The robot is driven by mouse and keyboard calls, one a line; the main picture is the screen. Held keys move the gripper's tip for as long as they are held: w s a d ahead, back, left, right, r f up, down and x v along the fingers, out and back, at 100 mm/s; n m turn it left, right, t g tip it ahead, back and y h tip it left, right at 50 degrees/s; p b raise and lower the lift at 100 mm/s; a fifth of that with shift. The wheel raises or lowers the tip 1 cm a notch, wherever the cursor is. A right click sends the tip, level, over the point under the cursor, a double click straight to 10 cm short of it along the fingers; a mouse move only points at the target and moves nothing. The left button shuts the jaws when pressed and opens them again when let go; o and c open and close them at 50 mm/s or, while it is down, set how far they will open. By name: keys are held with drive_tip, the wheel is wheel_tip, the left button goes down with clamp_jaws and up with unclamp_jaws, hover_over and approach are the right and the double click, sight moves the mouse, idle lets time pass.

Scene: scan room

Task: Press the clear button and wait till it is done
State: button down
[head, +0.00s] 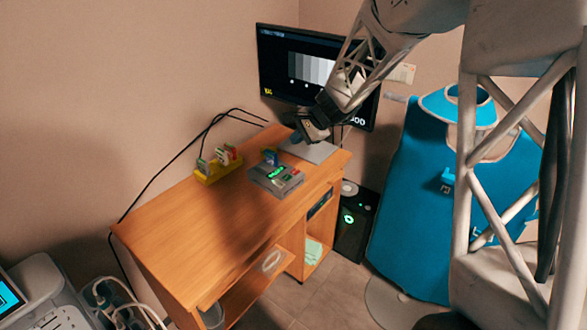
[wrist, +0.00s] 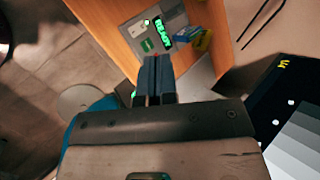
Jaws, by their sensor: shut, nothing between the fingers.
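A grey device (head: 276,180) lies flat on the wooden desk. Its lit green display reads READY in the wrist view (wrist: 162,34). Small coloured patches, one of them green (wrist: 147,45), show on its face beside the display; I cannot read which is the clear button. A blue and yellow object (wrist: 192,39) is at the device's edge; it shows blue in the head view (head: 270,156). My gripper (head: 297,137) is shut and empty, above the back right of the desk, apart from the device. Its closed fingertips (wrist: 156,59) point toward the device in the wrist view.
A yellow holder (head: 208,176) with several upright pieces stands left of the device. A monitor (head: 280,50) stands behind, partly hidden by my arm. A blue apron (head: 415,205) hangs at right. The desk's front left (head: 165,235) is clear.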

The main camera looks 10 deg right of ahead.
sight(295, 172)
drive_tip(key=w+f+m+t, duration=0.1)
drive_tip(key=w+f+m, duration=0.2)
drive_tip(key=w+f, duration=0.5)
drive_tip(key=shift+w+d+f+m+y, duration=0.3)
drive_tip(key=shift+w+d+m, duration=0.1)
drive_tip(key=shift+w, duration=0.85)
drive_tip(key=shift+f, duration=4.35)
drive_tip(key=shift+f, duration=0.8)
drive_tip(key=shift+r, duration=0.8)
drive_tip(key=shift+r, duration=0.1)
